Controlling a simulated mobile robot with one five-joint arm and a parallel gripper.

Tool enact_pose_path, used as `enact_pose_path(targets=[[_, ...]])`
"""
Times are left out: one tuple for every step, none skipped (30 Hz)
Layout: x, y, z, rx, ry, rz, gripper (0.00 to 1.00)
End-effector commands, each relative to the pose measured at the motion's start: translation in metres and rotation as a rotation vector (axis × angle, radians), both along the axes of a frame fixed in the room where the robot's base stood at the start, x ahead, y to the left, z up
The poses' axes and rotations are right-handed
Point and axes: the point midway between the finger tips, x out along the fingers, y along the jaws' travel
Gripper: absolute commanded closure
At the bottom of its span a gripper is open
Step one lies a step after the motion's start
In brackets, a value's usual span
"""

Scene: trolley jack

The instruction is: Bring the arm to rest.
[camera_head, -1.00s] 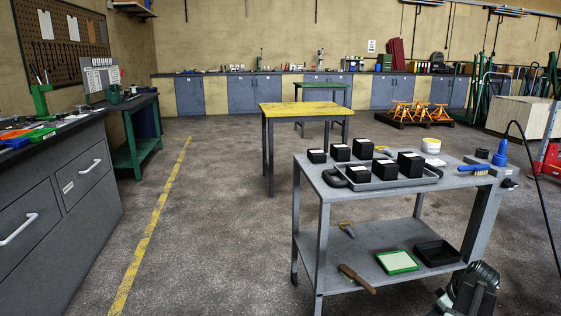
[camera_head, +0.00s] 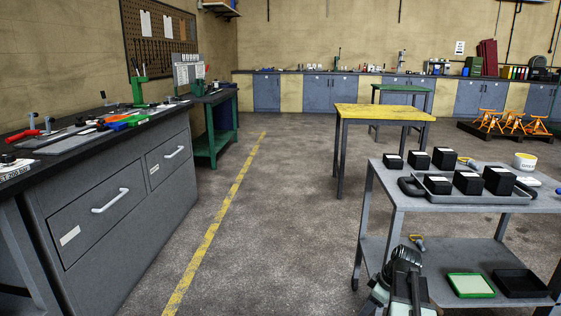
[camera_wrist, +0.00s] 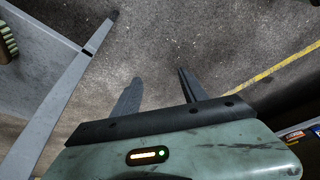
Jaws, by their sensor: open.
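My gripper (camera_wrist: 159,78) is open and empty in the wrist view. Its two dark fingers stand apart over bare concrete floor. In the head view, part of my arm (camera_head: 402,285) shows low at the bottom, right of centre, in front of the grey trolley's left end. I cannot make out the fingers there.
The grey trolley (camera_head: 513,203) on the right bears several black boxes (camera_head: 468,182). A grey drawer bench (camera_head: 110,205) stands at left. A yellow-topped table (camera_head: 385,113) stands farther back. Floor around the yellow line (camera_head: 217,245) is clear.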

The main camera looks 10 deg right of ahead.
Motion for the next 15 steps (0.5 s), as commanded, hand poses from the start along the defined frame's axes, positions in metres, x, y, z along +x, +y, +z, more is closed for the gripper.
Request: enact_pose_path(targets=[[0.012, 0.048, -0.001, -0.005, 0.019, 0.053, 0.49], [0.018, 0.072, -0.002, -0.008, 0.032, 0.071, 0.49], [0.023, 0.103, -0.003, -0.014, 0.050, 0.090, 0.49], [0.025, 0.125, -0.004, -0.018, 0.063, 0.100, 0.49], [0.026, 0.145, -0.005, -0.022, 0.076, 0.107, 0.49], [0.026, 0.170, -0.006, -0.029, 0.094, 0.111, 0.49], [0.026, 0.188, -0.006, -0.034, 0.108, 0.110, 0.49], [0.024, 0.204, -0.007, -0.040, 0.121, 0.107, 0.49], [0.022, 0.225, -0.008, -0.048, 0.137, 0.099, 0.49], [0.019, 0.239, -0.008, -0.055, 0.149, 0.090, 0.49], [0.016, 0.252, -0.009, -0.061, 0.161, 0.077, 0.49], [0.012, 0.269, -0.009, -0.072, 0.177, 0.055, 0.49], [0.007, 0.281, -0.010, -0.081, 0.189, 0.033, 0.49], [0.002, 0.292, -0.011, -0.090, 0.203, 0.001, 0.49], [-0.005, 0.302, -0.011, -0.102, 0.221, -0.053, 0.49]])
